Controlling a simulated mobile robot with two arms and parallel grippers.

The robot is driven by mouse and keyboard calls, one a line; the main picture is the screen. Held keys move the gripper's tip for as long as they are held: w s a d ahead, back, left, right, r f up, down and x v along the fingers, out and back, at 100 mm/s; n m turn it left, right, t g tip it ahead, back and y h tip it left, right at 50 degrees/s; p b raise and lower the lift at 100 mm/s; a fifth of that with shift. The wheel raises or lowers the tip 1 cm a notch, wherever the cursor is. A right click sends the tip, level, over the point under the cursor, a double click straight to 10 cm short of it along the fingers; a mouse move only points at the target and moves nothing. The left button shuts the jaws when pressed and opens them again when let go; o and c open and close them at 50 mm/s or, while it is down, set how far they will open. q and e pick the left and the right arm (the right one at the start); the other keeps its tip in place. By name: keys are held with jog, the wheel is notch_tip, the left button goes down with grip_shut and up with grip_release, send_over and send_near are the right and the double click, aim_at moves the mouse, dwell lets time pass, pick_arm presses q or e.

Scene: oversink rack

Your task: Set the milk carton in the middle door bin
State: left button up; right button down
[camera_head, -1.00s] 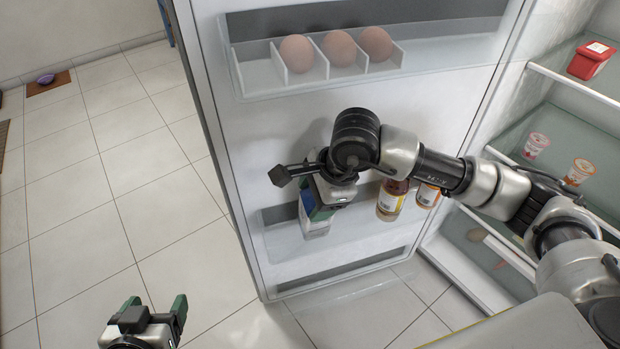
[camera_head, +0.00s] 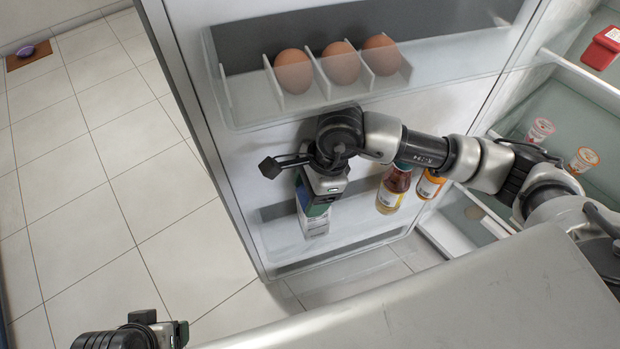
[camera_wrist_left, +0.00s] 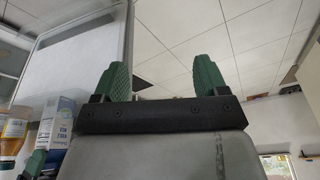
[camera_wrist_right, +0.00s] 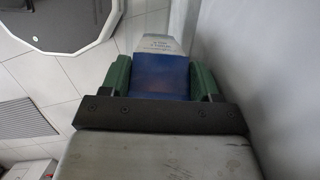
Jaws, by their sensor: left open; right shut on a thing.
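The milk carton (camera_head: 314,224) is blue and white and hangs below my right gripper (camera_head: 318,203), at the left end of the lower door bin (camera_head: 365,225). In the right wrist view the carton (camera_wrist_right: 160,75) sits between the two green fingers, and the gripper is shut on it. Its lower end appears within the clear bin; whether it touches the bin floor I cannot tell. My left gripper (camera_wrist_left: 150,82) is open and empty, its green fingers apart. It shows only partly at the bottom left of the head view. The carton also shows at the left of the left wrist view (camera_wrist_left: 57,122).
Two sauce bottles (camera_head: 392,190) stand in the same bin, right of the carton, with a gap between. An upper door bin (camera_head: 450,90) holds several eggs (camera_head: 341,63). Fridge shelves (camera_head: 590,95) with cups (camera_head: 584,160) and a red box (camera_head: 601,50) are at right.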

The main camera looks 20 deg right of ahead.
jog(key=shift+s+a+r, duration=0.1)
jog(key=shift+s, duration=0.05)
jog(key=shift+c, duration=1.3)
grip_release()
